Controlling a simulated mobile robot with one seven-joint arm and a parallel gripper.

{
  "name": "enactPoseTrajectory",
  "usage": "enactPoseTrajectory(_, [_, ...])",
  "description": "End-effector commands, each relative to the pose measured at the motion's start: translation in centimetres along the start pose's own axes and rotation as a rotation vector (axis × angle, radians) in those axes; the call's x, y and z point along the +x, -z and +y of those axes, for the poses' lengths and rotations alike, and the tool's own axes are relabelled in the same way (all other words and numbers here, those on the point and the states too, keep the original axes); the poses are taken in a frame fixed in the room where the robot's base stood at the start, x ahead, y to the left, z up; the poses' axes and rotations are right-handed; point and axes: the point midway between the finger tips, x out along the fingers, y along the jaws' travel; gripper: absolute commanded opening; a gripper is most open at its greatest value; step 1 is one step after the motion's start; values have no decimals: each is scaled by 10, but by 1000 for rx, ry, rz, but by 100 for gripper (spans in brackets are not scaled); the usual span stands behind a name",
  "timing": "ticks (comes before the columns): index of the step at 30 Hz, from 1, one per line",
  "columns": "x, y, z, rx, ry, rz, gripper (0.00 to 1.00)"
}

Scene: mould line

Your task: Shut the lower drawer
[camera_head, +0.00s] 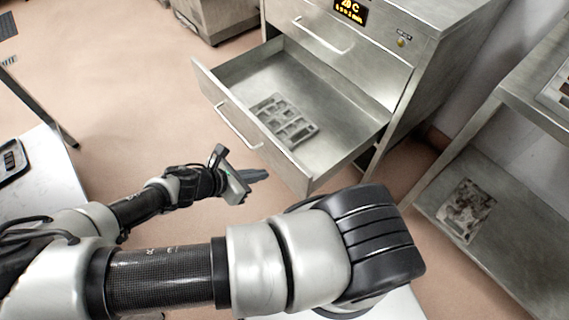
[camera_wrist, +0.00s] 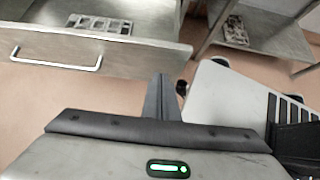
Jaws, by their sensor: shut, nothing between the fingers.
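The lower drawer (camera_head: 331,126) of the steel cabinet is pulled far out in the head view, with a grey mould tray (camera_head: 285,121) lying in it. Its front panel has a bar handle (camera_head: 238,126), which also shows in the wrist view (camera_wrist: 56,63). My gripper (camera_head: 262,175) is shut and empty. It is in front of the drawer, near the right part of its front panel and right of the handle. In the wrist view the closed fingers (camera_wrist: 161,97) point toward the drawer front's right end. I cannot tell whether they touch it.
The upper drawer (camera_head: 340,45) is shut, with a lit display (camera_head: 350,10) above it. A steel shelf unit (camera_head: 515,100) stands on the right with a mould (camera_head: 466,211) on its lower shelf. A white table (camera_head: 45,180) is at left. Floor left of the drawer is clear.

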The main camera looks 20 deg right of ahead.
Motion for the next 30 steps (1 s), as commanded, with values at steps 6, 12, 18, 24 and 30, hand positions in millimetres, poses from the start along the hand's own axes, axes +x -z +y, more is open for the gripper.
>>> enactPoseTrajectory(6, [52,2,-2,3,6,-3,0])
enactPoseTrajectory(12, [86,-6,-2,7,5,1,0])
enactPoseTrajectory(18, [102,-22,-1,4,2,2,0])
enactPoseTrajectory(24, [105,-26,-1,2,1,2,0])
enactPoseTrajectory(30, [105,-26,-1,2,1,2,0])
